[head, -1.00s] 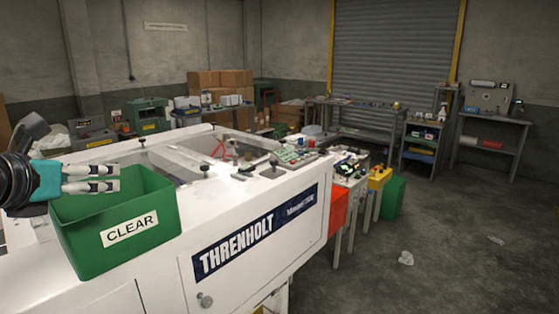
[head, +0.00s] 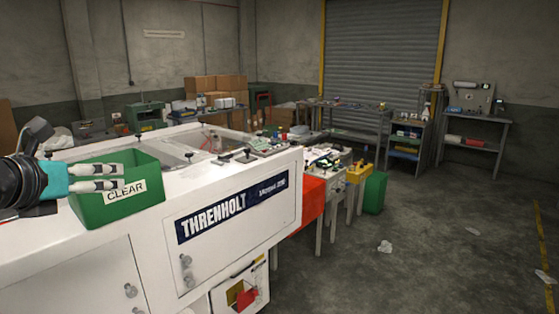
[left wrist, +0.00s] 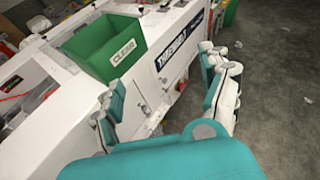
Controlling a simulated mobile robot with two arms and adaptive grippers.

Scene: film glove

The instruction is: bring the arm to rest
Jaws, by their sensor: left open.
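My left gripper (head: 122,178) comes in from the left in the head view, with a teal body and pale jointed fingers. It is open, with nothing seen between its fingers. In the head view it overlaps the front of a green bin (head: 146,205) labelled CLEAR. In the left wrist view the fingers (left wrist: 165,88) are spread wide, and the bin (left wrist: 95,62) stands beyond them, apart from them. My right gripper is in neither view.
The green bin stands on a white THRENHOLT machine (head: 130,250). An orange-red panel (head: 302,205), a green box (head: 375,192) and workbenches stand beyond. Crumpled scraps (head: 385,246) lie on the open floor at right. A roller shutter (head: 383,55) closes the back wall.

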